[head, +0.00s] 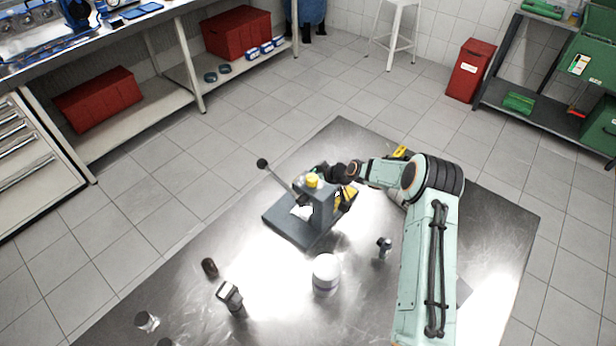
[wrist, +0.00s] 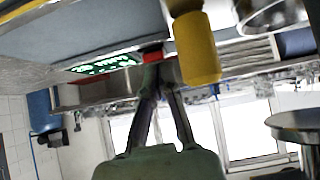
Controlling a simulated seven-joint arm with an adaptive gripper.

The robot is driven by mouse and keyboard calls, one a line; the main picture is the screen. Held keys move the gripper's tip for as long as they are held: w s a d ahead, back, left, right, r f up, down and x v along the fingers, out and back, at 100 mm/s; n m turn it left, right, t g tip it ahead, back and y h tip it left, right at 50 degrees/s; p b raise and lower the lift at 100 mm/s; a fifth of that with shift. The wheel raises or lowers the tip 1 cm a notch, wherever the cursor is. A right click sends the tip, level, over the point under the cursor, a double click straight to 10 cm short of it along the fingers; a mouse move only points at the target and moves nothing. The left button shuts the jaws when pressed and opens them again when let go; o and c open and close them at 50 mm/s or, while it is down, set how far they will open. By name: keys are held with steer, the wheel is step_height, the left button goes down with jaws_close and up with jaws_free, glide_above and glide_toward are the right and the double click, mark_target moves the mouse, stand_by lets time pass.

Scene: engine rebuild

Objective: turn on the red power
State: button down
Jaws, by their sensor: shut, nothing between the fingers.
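A dark grey bench press (head: 318,205) with a yellow cap and a ball-ended lever stands on the steel table. My gripper (head: 345,172) is at its right rear side in the head view, and its fingertips are partly hidden there. In the wrist view my gripper (wrist: 158,62) has its two fingers together, with nothing between them. A small red part (wrist: 152,56), which may be the red power switch, sits right at the fingertips; I cannot tell whether they touch it. A green lit panel (wrist: 105,65) is left of it, and a yellow cylinder (wrist: 196,48) is close on the right.
On the steel table (head: 180,290) stand a white jar (head: 326,272), a metal part (head: 230,297), a small dark cylinder (head: 209,267) and another small metal part (head: 384,246). A bench with red boxes (head: 98,99) is at the left. A red bin (head: 470,70) stands on the floor.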

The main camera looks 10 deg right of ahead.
steer(key=shift+f, duration=0.1)
steer(key=shift+w+a+r, duration=0.25)
steer(key=shift+w+a, duration=0.2)
steer(key=shift+w, duration=0.05)
stand_by(0.3)
steer(key=shift+r, duration=0.2)
steer(key=r, duration=0.4)
steer(key=shift+w+a+r, duration=0.1)
steer(key=shift+w+a, duration=0.1)
steer(key=shift+w, duration=0.05)
steer(key=w+a+r+v, duration=0.1)
steer(key=v, duration=0.8)
steer(key=shift+r, duration=0.35)
steer(key=shift+s, duration=0.15)
